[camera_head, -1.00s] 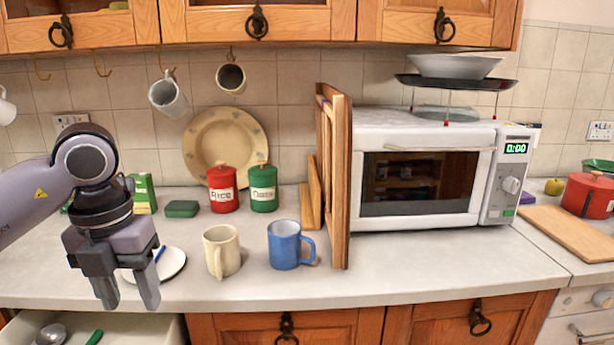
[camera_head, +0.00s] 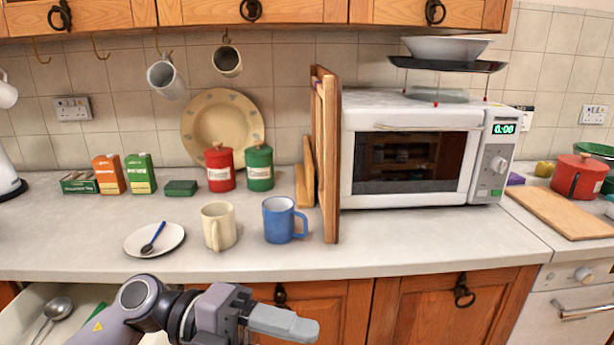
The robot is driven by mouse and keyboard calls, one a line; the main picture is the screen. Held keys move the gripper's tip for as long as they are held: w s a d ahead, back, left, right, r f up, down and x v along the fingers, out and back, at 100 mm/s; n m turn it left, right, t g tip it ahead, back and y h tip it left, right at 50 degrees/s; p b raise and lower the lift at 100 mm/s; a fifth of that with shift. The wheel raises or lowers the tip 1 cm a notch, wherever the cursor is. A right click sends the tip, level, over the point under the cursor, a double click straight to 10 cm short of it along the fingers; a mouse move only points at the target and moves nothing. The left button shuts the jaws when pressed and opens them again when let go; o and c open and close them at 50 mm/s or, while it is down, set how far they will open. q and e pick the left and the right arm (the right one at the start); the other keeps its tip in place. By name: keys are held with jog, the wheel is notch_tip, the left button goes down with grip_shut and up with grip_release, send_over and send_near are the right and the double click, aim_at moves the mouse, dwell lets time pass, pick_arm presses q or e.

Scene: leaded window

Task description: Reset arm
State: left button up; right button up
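My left arm comes in at the bottom left, and its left gripper (camera_head: 298,328) is low in front of the counter's front edge, pointing right. The fingers are seen nearly side-on, so I cannot tell whether they are apart or together. Nothing held shows between them. The gripper is below and apart from the blue mug (camera_head: 279,221) and the cream mug (camera_head: 218,227), which stand upright on the counter. My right gripper is out of view.
An open drawer (camera_head: 22,325) with a ladle is at the lower left. A saucer (camera_head: 172,239) with a blue spoon lies on the counter (camera_head: 80,225). A wooden rack (camera_head: 327,150) and the microwave (camera_head: 490,165) stand to the right. The front strip of counter is clear.

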pick_arm(q)
jog(key=w+a+f+n+t+y, duration=0.2)
jog(key=w+a+f+n+t, duration=0.25)
jog(key=n+t, duration=0.75)
jog(key=w+a+f+n+t+y, duration=0.25)
jog(key=a+f+n+t, duration=0.2)
jog(key=n+t, duration=0.7)
jog(key=s+a+f+n+g+y, duration=0.2)
jog(key=s+a+f+n+y, duration=0.1)
jog(key=f, duration=0.5)
jog(key=s+a+f+n+g+y, duration=0.3)
jog(key=s+f, duration=0.3)
jog(key=f, duration=0.2)
jog(key=s+a+f+n+g+y, duration=0.3)
jog(key=s+f+n+y, duration=0.1)
jog(key=f, duration=0.4)
jog(key=shift+s+a+f+n, duration=0.15)
jog(key=shift+s+f+n, duration=0.2)
jog(key=shift+s+n, duration=0.2)
jog(key=shift+g, duration=0.25)
jog(key=shift+c, duration=0.7)
jog(key=shift+s+a, duration=0.1)
